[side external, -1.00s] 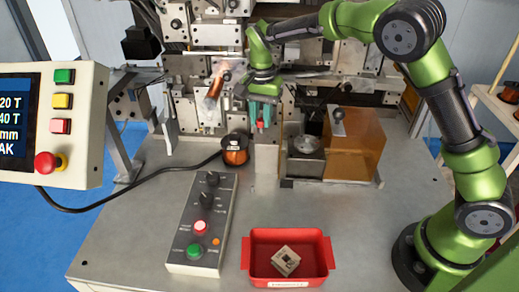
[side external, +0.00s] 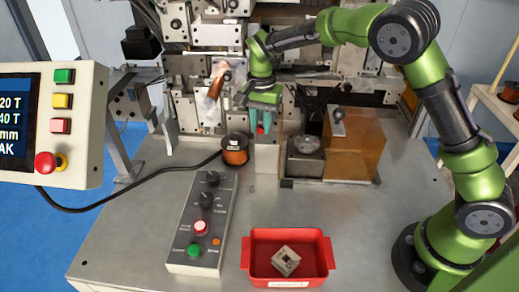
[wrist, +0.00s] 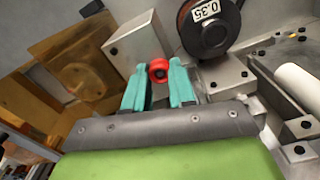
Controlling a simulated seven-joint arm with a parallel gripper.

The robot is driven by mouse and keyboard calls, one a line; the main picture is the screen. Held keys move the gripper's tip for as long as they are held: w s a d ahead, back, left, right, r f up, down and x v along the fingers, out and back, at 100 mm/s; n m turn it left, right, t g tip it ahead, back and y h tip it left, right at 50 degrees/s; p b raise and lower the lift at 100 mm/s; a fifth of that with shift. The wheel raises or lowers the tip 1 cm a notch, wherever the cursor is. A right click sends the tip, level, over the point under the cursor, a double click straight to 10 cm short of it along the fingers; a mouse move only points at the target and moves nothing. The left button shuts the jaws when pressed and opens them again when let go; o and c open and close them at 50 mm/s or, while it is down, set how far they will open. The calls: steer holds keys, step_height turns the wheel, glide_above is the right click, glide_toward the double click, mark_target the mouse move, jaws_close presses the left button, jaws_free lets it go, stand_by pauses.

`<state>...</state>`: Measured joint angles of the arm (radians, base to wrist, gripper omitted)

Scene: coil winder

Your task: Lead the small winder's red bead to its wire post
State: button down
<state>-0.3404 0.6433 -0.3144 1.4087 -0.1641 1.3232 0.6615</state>
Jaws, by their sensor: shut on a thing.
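My gripper (side external: 261,121) points down in front of the machine, with teal fingers. The red bead (wrist: 158,70) sits between the two fingertips in the wrist view, its round end with a dark centre facing the camera. In the side view the bead (side external: 260,130) is a small red spot low between the fingers. The gripper is shut on it. A spool (wrist: 206,28) marked 0.35 is near the fingertips in the wrist view; the spool (side external: 235,149) stands left of the gripper in the side view. I cannot pick out the wire post or the wire.
An amber translucent box (side external: 353,150) stands right of the gripper, beside a grey block with a round top (side external: 305,158). In front are a control box (side external: 203,225) and a red tray (side external: 290,238) holding a metal part. A black cable crosses the left tabletop.

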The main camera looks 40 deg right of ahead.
steer(key=c, duration=0.9)
jaws_free()
steer(key=shift+o, duration=0.2)
step_height(320, 180, up, 17)
steer(key=shift+f, duration=0.1)
steer(key=s+d+f+n+t+y, duration=0.1)
steer(key=s+n+t, duration=0.2)
steer(key=s, duration=0.9)
steer(key=s+d+f+n+t+y, duration=0.1)
steer(key=s+n+t, duration=0.3)
steer(key=s, duration=0.9)
steer(key=shift+s+d+f+n, duration=0.15)
steer(key=shift+d+f+n, duration=0.35)
steer(key=shift+d+f, duration=0.1)
